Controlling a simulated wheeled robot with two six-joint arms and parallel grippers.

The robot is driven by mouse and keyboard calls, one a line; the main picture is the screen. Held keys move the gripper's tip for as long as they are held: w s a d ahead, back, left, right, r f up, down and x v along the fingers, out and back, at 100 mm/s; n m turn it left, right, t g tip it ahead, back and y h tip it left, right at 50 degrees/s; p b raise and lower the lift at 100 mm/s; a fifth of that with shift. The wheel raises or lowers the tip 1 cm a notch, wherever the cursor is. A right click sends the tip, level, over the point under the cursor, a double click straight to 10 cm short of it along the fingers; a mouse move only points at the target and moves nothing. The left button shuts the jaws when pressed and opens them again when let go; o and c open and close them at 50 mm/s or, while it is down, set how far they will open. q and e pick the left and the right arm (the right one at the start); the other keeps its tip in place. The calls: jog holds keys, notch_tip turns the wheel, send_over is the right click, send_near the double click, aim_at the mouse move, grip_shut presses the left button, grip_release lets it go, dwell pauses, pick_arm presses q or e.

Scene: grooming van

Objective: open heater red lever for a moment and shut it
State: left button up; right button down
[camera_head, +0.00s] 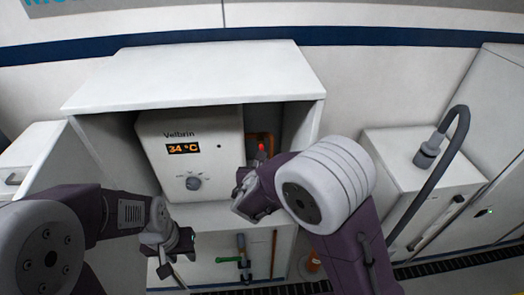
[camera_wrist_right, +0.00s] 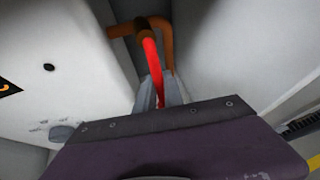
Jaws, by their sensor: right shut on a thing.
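The heater (camera_head: 190,150) is a white box in a cabinet bay, labelled Velbrin, with a 34 °C display and a grey dial. The red lever (camera_head: 262,148) shows as a small red tip right of the heater, by copper pipe. In the right wrist view the red lever (camera_wrist_right: 152,62) slants down from a brass-coloured valve into my right gripper (camera_wrist_right: 152,92). The gripper is shut on its lower end; the grip itself is partly hidden by my wrist. My left gripper (camera_head: 172,252) hangs below and left of the dial, apart from the heater; its jaw opening is unclear.
The white cabinet (camera_head: 200,75) walls and top enclose the heater and the narrow pipe bay. Tools with green and blue handles (camera_head: 241,260) hang below. A grey hose (camera_head: 440,130) arches over a white unit at right. An orange object (camera_head: 313,262) is low behind my right arm.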

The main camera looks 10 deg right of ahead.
jog(key=p, duration=0.1)
jog(key=r+g+p, duration=0.1)
jog(key=shift+s+p, duration=0.2)
jog(key=shift+p, duration=0.15)
pick_arm(q)
notch_tip(320, 180, up, 5)
jog(key=shift+f+p, duration=0.1)
jog(key=shift+p, duration=0.3)
pick_arm(e)
jog(key=shift+s+f+g, duration=0.1)
jog(key=shift+f+g, duration=0.05)
jog(key=shift+g, duration=0.35)
jog(key=c, duration=1.5)
grip_release()
jog(key=shift+o, duration=0.2)
pick_arm(q)
jog(key=shift+r+p, duration=0.4)
pick_arm(e)
jog(key=v, duration=0.9)
